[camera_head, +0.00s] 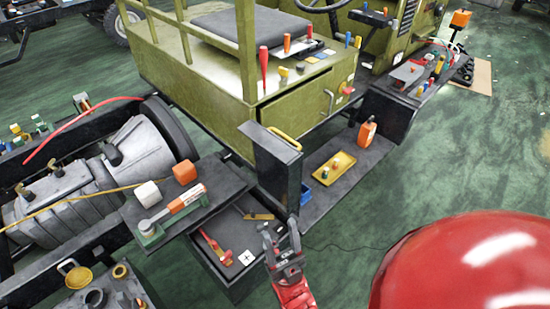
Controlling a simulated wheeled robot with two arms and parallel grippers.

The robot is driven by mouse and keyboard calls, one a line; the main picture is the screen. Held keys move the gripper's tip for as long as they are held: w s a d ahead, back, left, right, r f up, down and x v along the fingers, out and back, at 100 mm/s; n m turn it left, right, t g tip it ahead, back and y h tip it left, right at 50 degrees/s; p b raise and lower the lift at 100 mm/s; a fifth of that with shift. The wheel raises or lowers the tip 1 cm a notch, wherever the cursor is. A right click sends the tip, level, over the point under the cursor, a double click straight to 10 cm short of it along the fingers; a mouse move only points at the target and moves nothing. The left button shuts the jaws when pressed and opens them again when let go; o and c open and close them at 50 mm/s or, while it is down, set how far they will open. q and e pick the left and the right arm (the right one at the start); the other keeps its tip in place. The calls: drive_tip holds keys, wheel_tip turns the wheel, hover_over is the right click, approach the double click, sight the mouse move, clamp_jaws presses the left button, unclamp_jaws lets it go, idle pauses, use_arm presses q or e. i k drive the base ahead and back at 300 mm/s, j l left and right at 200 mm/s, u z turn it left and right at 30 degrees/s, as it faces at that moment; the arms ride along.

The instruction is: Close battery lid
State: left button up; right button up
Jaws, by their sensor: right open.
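A dark upright panel (276,172) with a yellow handle (285,138) on its top edge stands beside the olive cab; it looks like the battery lid in a raised position, though I cannot be sure. Below and left of it is an open dark box (237,287). My right gripper (281,230) is open and empty, just below the panel's lower end and at the right side of the box. I cannot tell whether it touches either. My left gripper is not in view.
A dark tray (225,203) left of the panel holds an orange-and-white item and two small blocks. A step (318,203) with a yellow tray (334,168) lies right. A large red rounded surface (470,270) fills the lower right. Green floor (440,170) is clear at right.

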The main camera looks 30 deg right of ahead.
sight(280, 164)
drive_tip(key=i+l+u, duration=0.15)
drive_tip(key=l+u, duration=0.3)
drive_tip(key=l, duration=0.95)
drive_tip(key=l+u, duration=0.5)
drive_tip(key=l, duration=0.9)
drive_tip(key=l+u, duration=0.15)
drive_tip(key=l, duration=0.15)
drive_tip(key=i+j, duration=0.1)
drive_tip(key=j, duration=0.15)
